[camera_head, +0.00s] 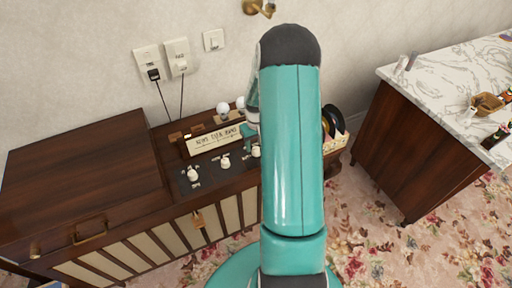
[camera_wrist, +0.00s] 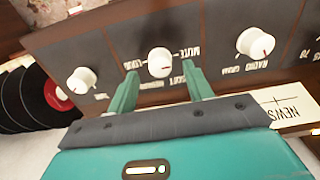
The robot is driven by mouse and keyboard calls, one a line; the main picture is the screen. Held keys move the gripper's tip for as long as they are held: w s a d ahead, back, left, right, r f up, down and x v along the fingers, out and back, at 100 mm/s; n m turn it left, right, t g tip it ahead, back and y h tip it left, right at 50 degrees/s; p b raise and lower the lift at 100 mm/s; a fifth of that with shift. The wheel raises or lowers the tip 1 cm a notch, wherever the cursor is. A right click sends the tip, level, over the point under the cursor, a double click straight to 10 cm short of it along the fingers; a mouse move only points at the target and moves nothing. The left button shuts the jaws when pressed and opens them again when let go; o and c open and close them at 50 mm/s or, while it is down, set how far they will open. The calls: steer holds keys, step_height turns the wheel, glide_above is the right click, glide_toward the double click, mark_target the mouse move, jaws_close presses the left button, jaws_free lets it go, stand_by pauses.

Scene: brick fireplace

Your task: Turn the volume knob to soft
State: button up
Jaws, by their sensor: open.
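A dark control panel (camera_wrist: 215,22) with white round knobs fills the top of the wrist view; its printed labels appear upside down. The middle knob (camera_wrist: 160,62) has small labels around it that are hard to read and looks like the volume knob. My gripper (camera_wrist: 160,74) is open, with one green finger on each side of this knob's near side. I cannot tell whether the fingers touch it. In the head view, my arm covers part of the panel (camera_head: 210,182), and a green finger (camera_head: 248,130) shows beside the arm.
Other knobs sit close by, one left (camera_wrist: 82,80) and one right (camera_wrist: 255,43). Black records (camera_wrist: 45,98) stand at the left. A sign (camera_head: 215,139) stands behind the panel on the wooden cabinet (camera_head: 80,175). A marble-topped counter (camera_head: 440,75) is at the right.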

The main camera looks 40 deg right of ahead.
mark_target(256, 151)
steer(key=shift+f, duration=1.3)
steer(key=c, duration=1)
steer(key=shift+m, duration=0.4)
steer(key=m, duration=1.1)
